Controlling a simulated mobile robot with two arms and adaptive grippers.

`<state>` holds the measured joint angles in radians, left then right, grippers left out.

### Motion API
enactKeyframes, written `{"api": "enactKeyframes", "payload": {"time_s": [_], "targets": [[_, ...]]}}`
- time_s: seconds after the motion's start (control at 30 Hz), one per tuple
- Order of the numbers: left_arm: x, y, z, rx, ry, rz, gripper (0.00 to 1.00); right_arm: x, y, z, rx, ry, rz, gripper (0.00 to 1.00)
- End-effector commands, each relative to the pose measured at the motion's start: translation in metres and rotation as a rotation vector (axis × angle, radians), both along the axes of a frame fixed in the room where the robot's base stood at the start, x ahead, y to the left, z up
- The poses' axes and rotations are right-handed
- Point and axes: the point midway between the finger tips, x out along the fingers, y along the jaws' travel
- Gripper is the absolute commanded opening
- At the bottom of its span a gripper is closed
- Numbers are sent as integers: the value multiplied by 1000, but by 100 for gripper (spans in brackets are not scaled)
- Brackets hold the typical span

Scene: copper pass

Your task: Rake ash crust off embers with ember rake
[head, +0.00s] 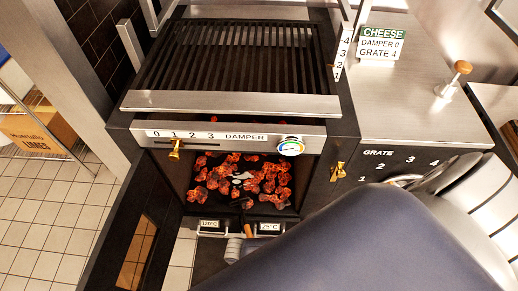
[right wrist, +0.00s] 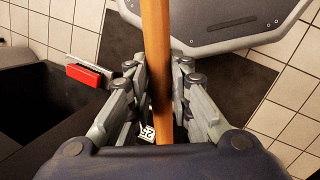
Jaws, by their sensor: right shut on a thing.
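Glowing red-orange embers (head: 268,178) fill the firebox under the grill, with a few pale grey ash pieces (head: 238,183) among them near the middle. The wooden handle of the ember rake (right wrist: 155,30) runs lengthwise through the right wrist view. My right gripper (right wrist: 155,75) is shut on this handle. In the head view a short bit of the handle (head: 249,231) shows at the firebox's front edge. The rake's head is not clear, and my dark arm covers much of the lower right. My left gripper is not in view.
The slotted grill grate (head: 235,58) lies above the firebox. A damper slider with a brass knob (head: 175,150) and a round gauge (head: 290,146) sit on its front. An open dark door (head: 125,215) stands at left. A CHEESE sign (head: 382,44) stands on the right counter.

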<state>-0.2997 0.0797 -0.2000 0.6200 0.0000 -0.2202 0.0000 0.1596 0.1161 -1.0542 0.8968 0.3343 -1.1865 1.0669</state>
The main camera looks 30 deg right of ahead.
Motion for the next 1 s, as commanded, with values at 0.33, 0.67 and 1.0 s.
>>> {"api": "enactKeyframes", "payload": {"time_s": [0.33,0.67,1.0], "targets": [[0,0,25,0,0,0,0,0,0,23,0,0,0,0],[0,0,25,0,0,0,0,12,-7,24,-1,-3,-1,0],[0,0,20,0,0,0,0,45,-30,24,-1,-1,-2,0]]}}
